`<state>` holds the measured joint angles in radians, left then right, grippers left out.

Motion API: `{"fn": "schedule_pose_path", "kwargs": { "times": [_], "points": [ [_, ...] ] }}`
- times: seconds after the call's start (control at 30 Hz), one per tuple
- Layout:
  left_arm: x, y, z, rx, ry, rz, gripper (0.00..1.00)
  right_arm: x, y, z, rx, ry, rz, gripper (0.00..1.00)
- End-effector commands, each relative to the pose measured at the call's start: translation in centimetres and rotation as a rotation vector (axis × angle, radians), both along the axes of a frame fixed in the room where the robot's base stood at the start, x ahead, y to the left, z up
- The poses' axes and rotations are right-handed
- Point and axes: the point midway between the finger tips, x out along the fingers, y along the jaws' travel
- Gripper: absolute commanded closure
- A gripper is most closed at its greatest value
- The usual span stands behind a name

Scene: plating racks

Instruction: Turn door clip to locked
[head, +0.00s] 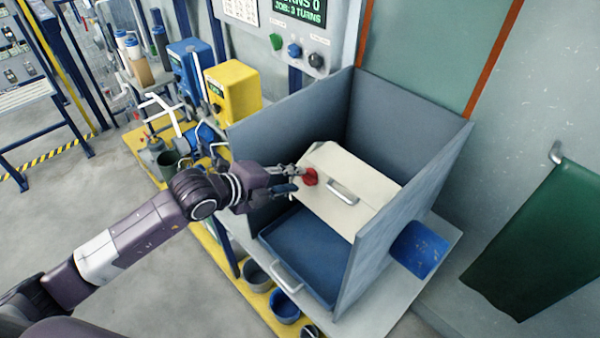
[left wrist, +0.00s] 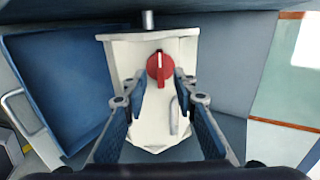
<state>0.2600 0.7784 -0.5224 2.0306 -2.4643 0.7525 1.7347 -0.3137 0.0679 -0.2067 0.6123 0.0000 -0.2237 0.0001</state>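The door clip is a red round knob (head: 310,177) on the front of a cream box (head: 365,190). In the left wrist view the red knob (left wrist: 152,67) carries a raised bar with a pale line, upright in the picture. My left gripper (head: 297,177) reaches in from the left, its tips close to the knob. In the left wrist view its two fingers (left wrist: 158,84) are spread, one on each side of the knob's bar. I cannot tell whether they touch it. My right gripper is not in view.
Grey walls (head: 400,115) enclose the cream box on several sides. A metal handle (head: 343,192) sits beside the knob. A blue panel with a handle (head: 312,260) lies below. Yellow (head: 235,88) and blue (head: 188,65) units stand behind my arm. Small buckets (head: 284,306) stand in front.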

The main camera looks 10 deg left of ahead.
Motion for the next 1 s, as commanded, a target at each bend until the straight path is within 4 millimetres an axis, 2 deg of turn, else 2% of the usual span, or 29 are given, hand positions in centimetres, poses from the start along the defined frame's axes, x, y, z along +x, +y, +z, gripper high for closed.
{"fn": "schedule_pose_path", "kwargs": {
  "times": [0.1, 0.3, 0.57, 0.8, 1.0],
  "points": [
    [1.2, -0.7, -0.5, -0.001, 0.000, 0.001, 0.74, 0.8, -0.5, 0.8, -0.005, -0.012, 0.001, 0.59],
    [2.0, -1.3, -1.3, -0.001, -0.001, 0.000, 0.74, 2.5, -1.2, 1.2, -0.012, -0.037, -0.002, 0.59],
    [2.1, -1.4, -1.5, 0.000, -0.001, -0.001, 0.74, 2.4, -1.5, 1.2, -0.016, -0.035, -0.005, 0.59],
    [2.0, -1.4, -1.5, 0.000, -0.001, -0.001, 0.98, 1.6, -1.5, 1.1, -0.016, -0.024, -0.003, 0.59],
    [2.0, -1.4, -1.5, 0.000, 0.000, -0.001, 1.00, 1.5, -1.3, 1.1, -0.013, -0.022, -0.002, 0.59]
  ]
}}
